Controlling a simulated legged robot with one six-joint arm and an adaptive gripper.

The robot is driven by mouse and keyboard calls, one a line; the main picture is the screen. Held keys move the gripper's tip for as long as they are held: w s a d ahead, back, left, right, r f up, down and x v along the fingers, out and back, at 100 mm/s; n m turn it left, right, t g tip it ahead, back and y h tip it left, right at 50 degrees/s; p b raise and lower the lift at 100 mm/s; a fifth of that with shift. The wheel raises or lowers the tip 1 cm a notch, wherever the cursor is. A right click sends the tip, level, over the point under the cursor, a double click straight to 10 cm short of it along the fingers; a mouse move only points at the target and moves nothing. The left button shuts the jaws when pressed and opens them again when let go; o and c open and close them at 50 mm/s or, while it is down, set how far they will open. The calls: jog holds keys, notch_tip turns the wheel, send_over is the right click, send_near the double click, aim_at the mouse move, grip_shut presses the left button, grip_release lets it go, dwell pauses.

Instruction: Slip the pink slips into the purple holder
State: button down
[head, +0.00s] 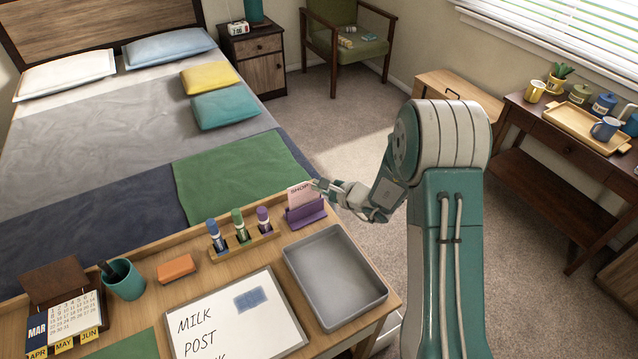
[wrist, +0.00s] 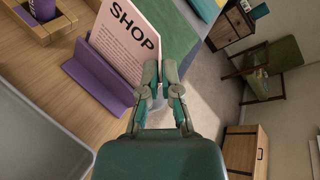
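A pink slip (head: 299,194) headed SHOP stands in the purple holder (head: 306,214) at the desk's far right edge, leaning slightly. The slip (wrist: 122,45) and the holder (wrist: 98,88) also show in the wrist view. The slip's lower edge is hidden behind the holder's front lip. My gripper (head: 318,187) is just right of the slip's edge. In the wrist view my gripper (wrist: 161,72) has its fingers a little apart, with nothing seen between them. The left finger is right by the slip's edge; I cannot tell whether it touches. I see no other pink slip.
An empty grey tray (head: 375,294) lies in front of the holder. A wooden rack (head: 243,243) with blue, green and purple markers stands to its left. A whiteboard (head: 270,335), orange block (head: 176,268), teal cup (head: 128,287) and calendar (head: 70,316) occupy the left.

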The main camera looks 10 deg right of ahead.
jog(key=shift+f, duration=0.15)
jog(key=c, duration=0.7)
grip_release()
jog(key=v, duration=1.2)
jog(key=shift+f, duration=0.1)
